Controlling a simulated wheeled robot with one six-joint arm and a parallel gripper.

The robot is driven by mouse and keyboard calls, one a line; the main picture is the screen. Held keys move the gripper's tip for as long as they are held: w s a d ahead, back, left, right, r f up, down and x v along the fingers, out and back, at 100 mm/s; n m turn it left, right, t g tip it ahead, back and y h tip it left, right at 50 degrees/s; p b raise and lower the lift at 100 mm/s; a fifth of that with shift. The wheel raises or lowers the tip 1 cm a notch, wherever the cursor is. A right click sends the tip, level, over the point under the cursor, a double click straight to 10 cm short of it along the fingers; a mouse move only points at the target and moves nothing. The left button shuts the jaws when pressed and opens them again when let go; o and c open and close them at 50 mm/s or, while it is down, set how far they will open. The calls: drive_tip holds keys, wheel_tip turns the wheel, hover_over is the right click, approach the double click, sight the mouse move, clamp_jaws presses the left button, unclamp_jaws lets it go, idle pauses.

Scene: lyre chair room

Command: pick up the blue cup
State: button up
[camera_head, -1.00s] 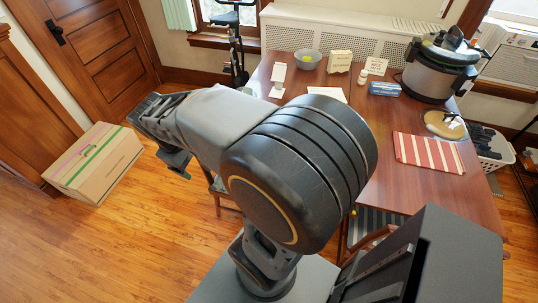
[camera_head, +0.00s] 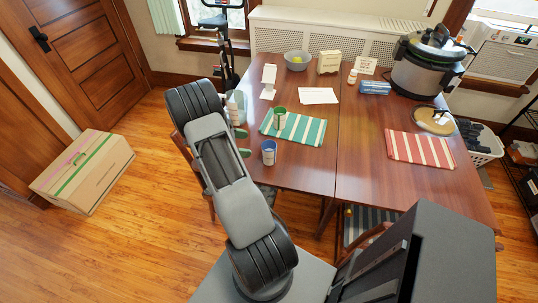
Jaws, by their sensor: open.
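The blue cup (camera_head: 269,153) stands upright near the table's front left edge, just in front of the green striped placemat (camera_head: 305,129). Nothing is holding it. A green cup (camera_head: 279,118) stands on the placemat, behind the blue cup.
A chair (camera_head: 205,205) is left of the table. A cardboard box (camera_head: 83,172) lies on the floor.

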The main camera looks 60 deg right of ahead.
sight(275, 146)
drive_tip(key=shift+p+x, duration=1.1)
drive_tip(key=shift+x, duration=4.15)
drive_tip(key=shift+w, duration=0.1)
drive_tip(key=shift+c, duration=0.3)
drive_tip(key=shift+r, duration=0.1)
drive_tip(key=c, duration=1.3)
